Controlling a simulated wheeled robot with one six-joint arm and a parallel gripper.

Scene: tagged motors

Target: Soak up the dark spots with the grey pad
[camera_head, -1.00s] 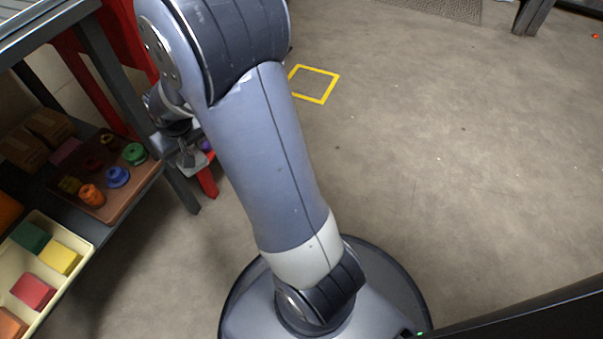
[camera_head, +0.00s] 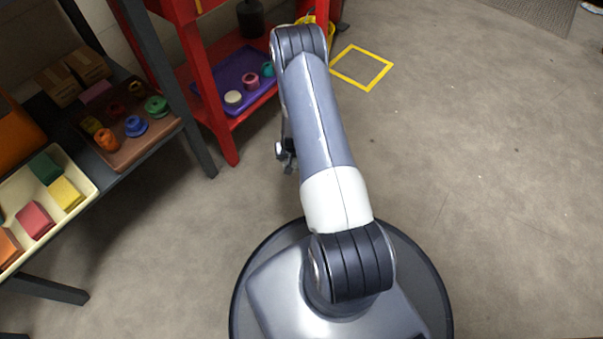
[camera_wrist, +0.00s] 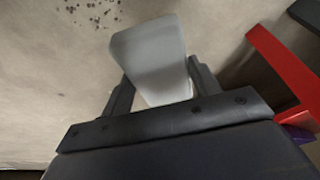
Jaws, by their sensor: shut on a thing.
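The grey pad (camera_wrist: 150,58) is a pale block held between the two fingers of my gripper (camera_wrist: 155,85) in the wrist view. My gripper is shut on it. A cluster of small dark spots (camera_wrist: 95,12) lies on the floor at the top left of the wrist view, apart from the pad. In the head view my gripper (camera_head: 287,158) is low on the left side of my arm, mostly hidden, and the pad cannot be made out there. The dark spots do not show in the head view.
A red shelf unit (camera_head: 205,75) with a purple tray (camera_head: 213,82) stands left of my arm. A grey shelf at left holds a cream tray (camera_head: 85,178) of coloured blocks and a brown tray (camera_head: 150,143) of spools. A yellow square (camera_head: 375,83) marks the floor. The right floor is open.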

